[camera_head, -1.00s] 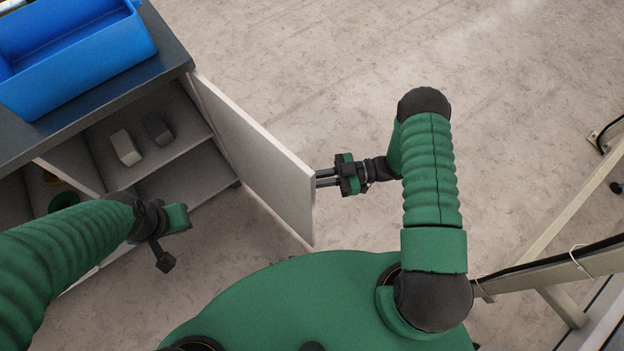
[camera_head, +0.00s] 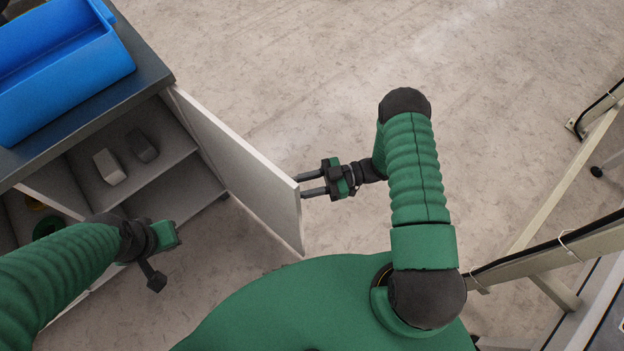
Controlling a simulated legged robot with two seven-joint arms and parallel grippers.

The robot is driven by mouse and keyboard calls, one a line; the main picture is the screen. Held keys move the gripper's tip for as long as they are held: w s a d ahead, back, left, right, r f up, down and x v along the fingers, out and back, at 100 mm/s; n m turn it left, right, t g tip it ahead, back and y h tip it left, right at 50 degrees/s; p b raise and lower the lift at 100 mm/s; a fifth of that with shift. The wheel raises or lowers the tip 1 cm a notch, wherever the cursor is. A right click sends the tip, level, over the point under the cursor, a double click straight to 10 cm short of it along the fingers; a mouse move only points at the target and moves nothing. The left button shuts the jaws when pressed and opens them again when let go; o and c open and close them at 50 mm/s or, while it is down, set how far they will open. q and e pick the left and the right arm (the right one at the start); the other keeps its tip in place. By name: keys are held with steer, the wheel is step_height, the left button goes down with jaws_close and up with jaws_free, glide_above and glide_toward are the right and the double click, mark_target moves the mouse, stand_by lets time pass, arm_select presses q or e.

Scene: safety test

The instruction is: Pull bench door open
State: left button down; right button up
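The bench door (camera_head: 243,175) is white and stands swung out from the bench (camera_head: 95,110), with the shelves behind it showing. My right gripper (camera_head: 302,185) is beside the door's outer side near its free edge. Its two dark fingers are apart with a gap between them, and the tips are at or very near the door; I cannot tell if they touch. My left gripper (camera_head: 160,262) is in front of the open compartment, left of the door.
A blue bin (camera_head: 65,75) sits on the dark bench top. Two small blocks, one light (camera_head: 109,167) and one dark (camera_head: 142,147), lie on the shelf. A metal frame (camera_head: 560,190) stands at the right. The floor beyond the door is clear.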

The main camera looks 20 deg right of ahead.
steer(key=s+d, duration=0.2)
steer(key=d, duration=1.4)
steer(key=shift+s+d, duration=0.3)
steer(key=shift+d, duration=0.05)
steer(key=shift+f, duration=0.1)
